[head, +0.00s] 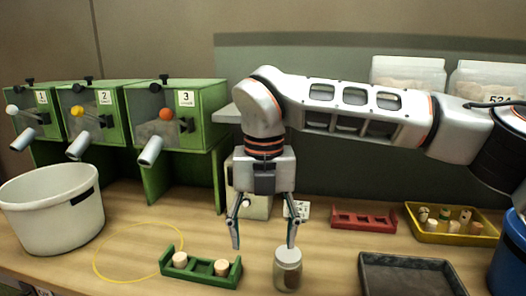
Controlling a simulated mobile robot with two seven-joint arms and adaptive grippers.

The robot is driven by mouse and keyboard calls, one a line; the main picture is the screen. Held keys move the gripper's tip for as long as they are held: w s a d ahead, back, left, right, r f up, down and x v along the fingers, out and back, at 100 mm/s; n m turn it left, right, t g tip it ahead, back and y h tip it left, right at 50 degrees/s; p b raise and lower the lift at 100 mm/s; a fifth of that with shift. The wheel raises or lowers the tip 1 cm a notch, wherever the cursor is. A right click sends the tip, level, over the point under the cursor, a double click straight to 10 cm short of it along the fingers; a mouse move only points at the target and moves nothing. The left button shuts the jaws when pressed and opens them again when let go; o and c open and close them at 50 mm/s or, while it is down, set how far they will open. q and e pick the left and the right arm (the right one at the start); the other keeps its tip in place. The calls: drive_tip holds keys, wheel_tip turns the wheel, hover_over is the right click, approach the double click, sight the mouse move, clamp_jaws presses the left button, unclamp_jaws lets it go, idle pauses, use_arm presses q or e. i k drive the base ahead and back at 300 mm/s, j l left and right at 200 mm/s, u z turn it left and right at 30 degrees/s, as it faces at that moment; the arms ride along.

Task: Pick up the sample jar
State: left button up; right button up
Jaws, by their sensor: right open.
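A small glass sample jar (288,270) with a pale lid stands upright on the wooden table at the front middle. My right gripper (263,246) points down from above, open, with nothing between its fingers. Its right finger overlaps the jar's lid in the picture, and its left finger is to the left of the jar. I cannot tell whether the right finger touches the lid. My left gripper is not in view.
A green rack (209,281) with two corks is just left of the jar. A dark tray (410,262) lies to its right. A red rack (363,222) and a yellow tray (465,237) of corks stand behind. A white bucket (52,215) and yellow ring (98,255) are left.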

sight(287, 281)
drive_tip(key=k+j, duration=1.35)
